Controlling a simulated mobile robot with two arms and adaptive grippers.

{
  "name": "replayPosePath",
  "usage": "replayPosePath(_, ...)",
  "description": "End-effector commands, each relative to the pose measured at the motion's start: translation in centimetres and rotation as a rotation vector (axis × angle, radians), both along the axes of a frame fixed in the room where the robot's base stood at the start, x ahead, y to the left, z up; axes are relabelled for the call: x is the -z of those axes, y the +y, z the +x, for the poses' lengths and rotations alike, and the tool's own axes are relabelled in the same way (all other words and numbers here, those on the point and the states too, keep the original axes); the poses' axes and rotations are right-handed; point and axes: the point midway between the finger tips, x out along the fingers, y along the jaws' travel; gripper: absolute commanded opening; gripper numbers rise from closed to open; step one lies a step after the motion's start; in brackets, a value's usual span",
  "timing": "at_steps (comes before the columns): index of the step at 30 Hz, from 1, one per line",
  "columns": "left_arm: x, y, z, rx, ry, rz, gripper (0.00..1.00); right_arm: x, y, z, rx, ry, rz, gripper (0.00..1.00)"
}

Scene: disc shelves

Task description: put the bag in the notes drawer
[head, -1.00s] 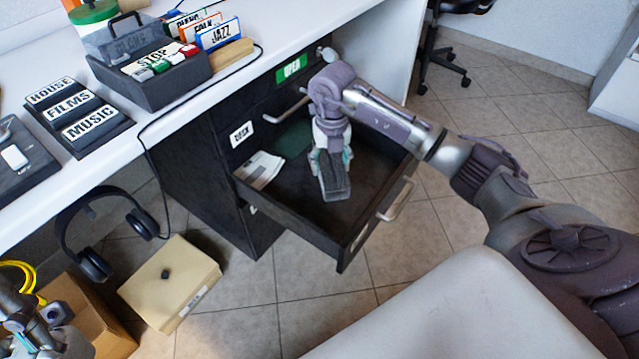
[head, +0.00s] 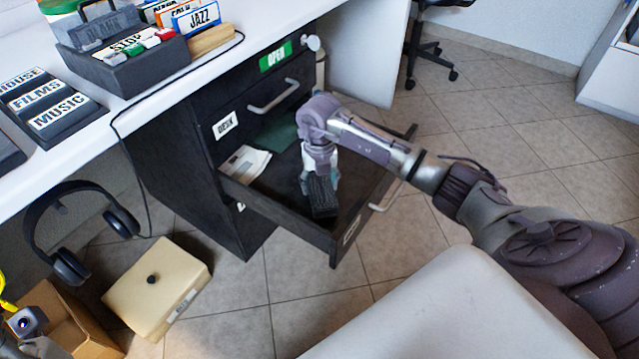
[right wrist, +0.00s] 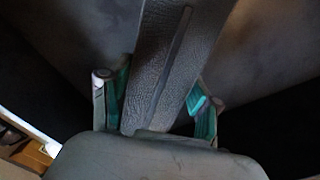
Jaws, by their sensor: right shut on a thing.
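My right gripper (head: 320,178) points down inside the open drawer (head: 338,245) of the dark cabinet under the desk. It is shut on the bag (head: 322,198), a dark, textured, narrow piece. The bag is over the drawer's floor, and I cannot tell whether it touches it. In the right wrist view the bag (right wrist: 165,75) runs between the two green-padded fingers (right wrist: 155,103). The label on the open drawer's front is too small to read. The fingers of my left gripper are out of view.
Papers (head: 246,162) lie at the drawer's left inside. Headphones (head: 70,240) hang at the left, above a beige box (head: 155,285) and a cardboard box (head: 75,325).

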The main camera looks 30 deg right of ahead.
Motion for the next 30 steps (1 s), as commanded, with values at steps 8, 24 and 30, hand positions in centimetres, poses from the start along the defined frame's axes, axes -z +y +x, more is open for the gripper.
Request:
replayPosePath(8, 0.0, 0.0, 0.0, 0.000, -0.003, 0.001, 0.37, 0.3, 0.0, 0.0, 0.000, 0.000, 0.000, 0.87)
replayPosePath(24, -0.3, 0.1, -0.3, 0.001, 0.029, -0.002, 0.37, -2.7, -0.1, 0.1, -0.001, -0.004, -0.002, 0.87)
replayPosePath(30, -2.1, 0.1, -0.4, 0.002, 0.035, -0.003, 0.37, -7.5, 0.0, 0.1, -0.002, -0.004, -0.002, 0.87)
